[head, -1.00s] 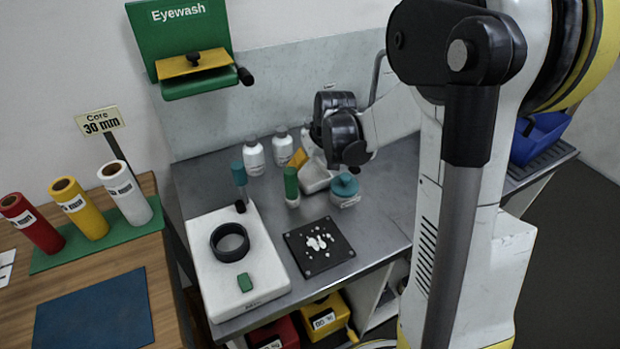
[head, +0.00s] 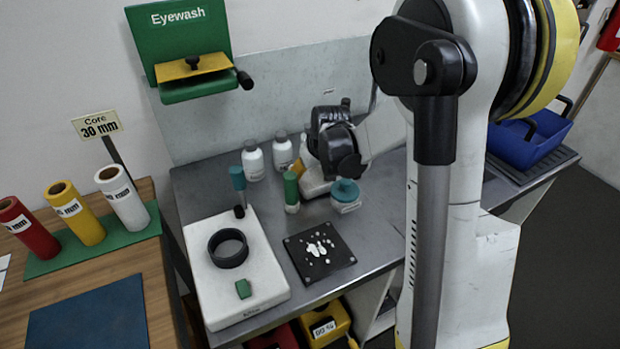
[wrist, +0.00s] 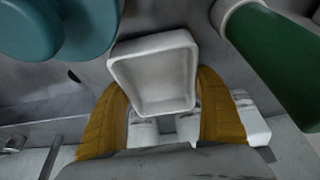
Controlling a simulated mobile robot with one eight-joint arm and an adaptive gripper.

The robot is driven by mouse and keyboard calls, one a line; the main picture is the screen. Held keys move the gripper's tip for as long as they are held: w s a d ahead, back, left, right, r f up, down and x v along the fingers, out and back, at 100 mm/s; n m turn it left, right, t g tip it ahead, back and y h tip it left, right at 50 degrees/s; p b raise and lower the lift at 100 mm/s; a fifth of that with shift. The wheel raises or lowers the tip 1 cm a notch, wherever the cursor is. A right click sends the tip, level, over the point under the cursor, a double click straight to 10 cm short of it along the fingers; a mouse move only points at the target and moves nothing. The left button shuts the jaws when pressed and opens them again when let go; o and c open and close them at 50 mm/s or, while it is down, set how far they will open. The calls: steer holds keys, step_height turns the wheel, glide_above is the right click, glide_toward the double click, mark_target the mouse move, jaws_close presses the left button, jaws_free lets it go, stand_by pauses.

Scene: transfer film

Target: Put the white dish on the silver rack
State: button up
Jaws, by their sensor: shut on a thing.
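The white dish (wrist: 155,75), a shallow rectangular tray, is between the two yellow-brown fingers of my gripper (wrist: 165,110) in the wrist view. My gripper is shut on it, and its open face is toward the wrist camera. In the head view my black wrist is over the back of the grey bench, and the fingertips and dish are largely hidden or too small to make out. I cannot clearly identify a silver rack; a dark grey ribbed surface (head: 533,168) lies at the bench's right end.
A teal-lidded jar (head: 345,196) and a green-capped tube (head: 291,192) stand close to my gripper. White bottles (head: 253,160) stand behind. A black plate (head: 320,252) and white slab (head: 262,290) lie in front. A blue bin (head: 525,145) sits at right.

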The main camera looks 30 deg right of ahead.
mark_target(310, 181)
step_height(310, 181, up, 4)
steer(key=shift+r+p, duration=0.15)
steer(key=shift+p, duration=0.95)
steer(key=s+d+r+p, duration=0.3)
steer(key=d+r, duration=0.3)
steer(key=d, duration=0.4)
steer(key=shift+s+d+r, duration=0.25)
steer(key=shift+s+d, duration=0.15)
steer(key=shift+s, duration=0.45)
